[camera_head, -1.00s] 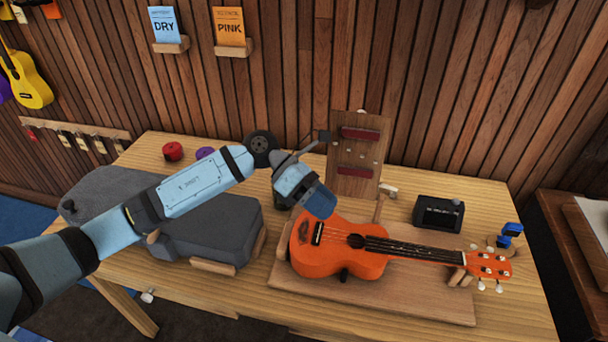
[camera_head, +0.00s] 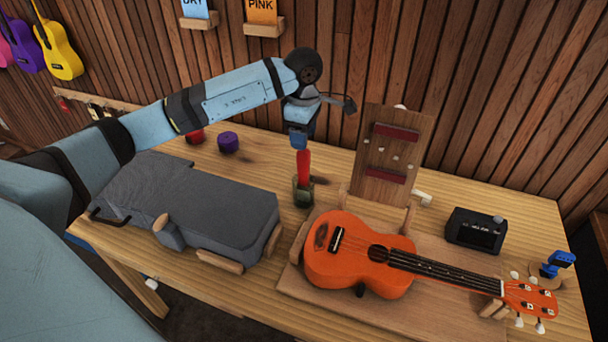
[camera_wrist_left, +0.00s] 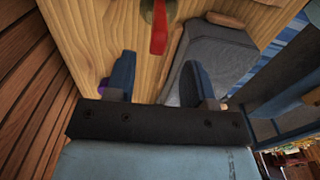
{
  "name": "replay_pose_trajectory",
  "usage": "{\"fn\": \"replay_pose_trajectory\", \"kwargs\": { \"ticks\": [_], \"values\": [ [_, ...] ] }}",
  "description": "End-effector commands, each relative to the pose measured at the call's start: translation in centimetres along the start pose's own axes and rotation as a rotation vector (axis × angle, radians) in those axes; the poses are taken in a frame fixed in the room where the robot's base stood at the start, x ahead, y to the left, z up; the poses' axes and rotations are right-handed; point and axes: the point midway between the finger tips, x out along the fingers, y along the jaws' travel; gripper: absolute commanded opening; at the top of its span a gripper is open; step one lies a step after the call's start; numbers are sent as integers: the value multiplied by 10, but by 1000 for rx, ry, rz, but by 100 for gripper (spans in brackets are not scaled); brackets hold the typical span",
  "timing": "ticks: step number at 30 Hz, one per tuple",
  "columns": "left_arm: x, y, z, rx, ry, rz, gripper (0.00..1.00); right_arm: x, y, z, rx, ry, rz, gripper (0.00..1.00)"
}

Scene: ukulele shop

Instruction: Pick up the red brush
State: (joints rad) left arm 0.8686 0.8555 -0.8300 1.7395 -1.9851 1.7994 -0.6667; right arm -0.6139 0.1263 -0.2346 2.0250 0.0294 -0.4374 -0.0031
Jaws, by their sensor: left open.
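The red brush (camera_head: 303,168) stands upright in a small dark greenish jar (camera_head: 303,193) on the table, between the grey case and the ukulele. Its red handle points up; its lower end is hidden in the jar. My left gripper (camera_head: 299,140) is above the handle, pointing down, very near its top in the head view. In the left wrist view the red brush (camera_wrist_left: 159,30) lies beyond the open fingers of my left gripper (camera_wrist_left: 158,75), with nothing between them. Whether the fingertips touch the handle I cannot tell. My right gripper is not in view.
An orange ukulele (camera_head: 360,262) lies on a wooden board right of the jar. A grey case (camera_head: 190,210) lies to the left. A wooden stand (camera_head: 391,150), a black device (camera_head: 475,230) and a purple roll (camera_head: 228,142) are also on the table.

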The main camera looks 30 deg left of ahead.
Motion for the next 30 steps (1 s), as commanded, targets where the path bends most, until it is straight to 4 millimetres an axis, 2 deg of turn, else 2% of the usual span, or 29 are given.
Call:
{"fn": "replay_pose_trajectory", "kwargs": {
  "ticks": [8,16,24,30],
  "values": [
    [18,0,1,0,-1,-1,49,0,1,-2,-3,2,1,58],
    [56,1,4,0,-2,-1,49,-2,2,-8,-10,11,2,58],
    [61,2,4,0,-2,1,49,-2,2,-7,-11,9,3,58],
    [61,2,4,0,-2,1,3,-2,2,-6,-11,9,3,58]
  ]
}}
